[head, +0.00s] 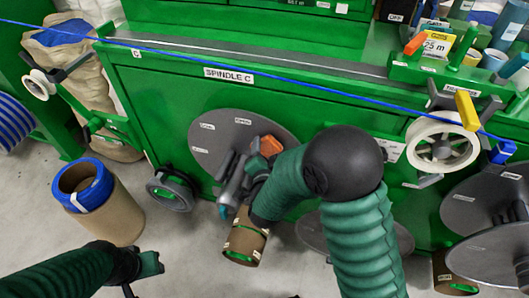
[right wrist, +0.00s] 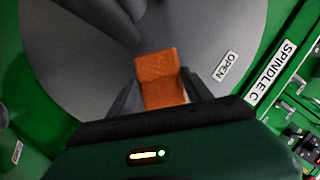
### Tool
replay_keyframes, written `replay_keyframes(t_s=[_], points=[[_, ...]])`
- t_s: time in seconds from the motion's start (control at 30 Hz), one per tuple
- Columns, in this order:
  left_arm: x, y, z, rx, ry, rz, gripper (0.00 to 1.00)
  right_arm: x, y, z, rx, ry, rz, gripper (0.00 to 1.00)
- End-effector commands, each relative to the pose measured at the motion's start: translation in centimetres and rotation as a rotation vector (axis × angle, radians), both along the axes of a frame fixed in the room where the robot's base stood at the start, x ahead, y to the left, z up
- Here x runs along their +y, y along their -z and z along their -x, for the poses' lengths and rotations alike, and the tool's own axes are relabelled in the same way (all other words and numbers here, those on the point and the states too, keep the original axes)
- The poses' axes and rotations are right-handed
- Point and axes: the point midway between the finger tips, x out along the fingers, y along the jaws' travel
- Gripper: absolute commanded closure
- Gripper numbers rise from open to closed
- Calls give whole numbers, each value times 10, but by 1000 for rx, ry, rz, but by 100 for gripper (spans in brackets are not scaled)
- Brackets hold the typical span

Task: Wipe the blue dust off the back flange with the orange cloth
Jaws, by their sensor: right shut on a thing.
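The back flange (head: 205,140) is a large grey disc on the green front below the SPINDLE C label. It fills much of the right wrist view (right wrist: 75,60). My right gripper (head: 262,153) is shut on the orange cloth (head: 271,145), in front of the flange's right part. In the right wrist view the cloth (right wrist: 160,78) is a small orange block between my fingers, over the grey disc; contact with the disc is unclear. I make out no blue dust on the visible surface. My left gripper (head: 148,266) is low at the left, apart from the flange; its jaw opening is unclear.
A cardboard tube with a blue roll (head: 82,187) stands at the left. A brown roll (head: 244,243) is below the flange. More grey discs (head: 490,200) are at the right.

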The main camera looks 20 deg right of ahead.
Motion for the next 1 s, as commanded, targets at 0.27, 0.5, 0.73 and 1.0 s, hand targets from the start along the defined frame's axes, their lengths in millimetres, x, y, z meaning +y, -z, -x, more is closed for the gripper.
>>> replay_keyframes(t_s=[0.27, 0.5, 0.73, 1.0], points=[[0, 1, 0, 0, 0, 0, 60, -3, 0, -5, 0, 0, 1, 74], [0, 2, 0, 0, 0, 0, 60, -12, 0, 0, 0, 2, 2, 74], [0, 6, 0, 0, 0, 0, 60, -31, 0, 15, 0, 2, 2, 74], [0, 8, 0, 0, 0, 0, 60, -37, 0, 16, -1, 0, 0, 74]])
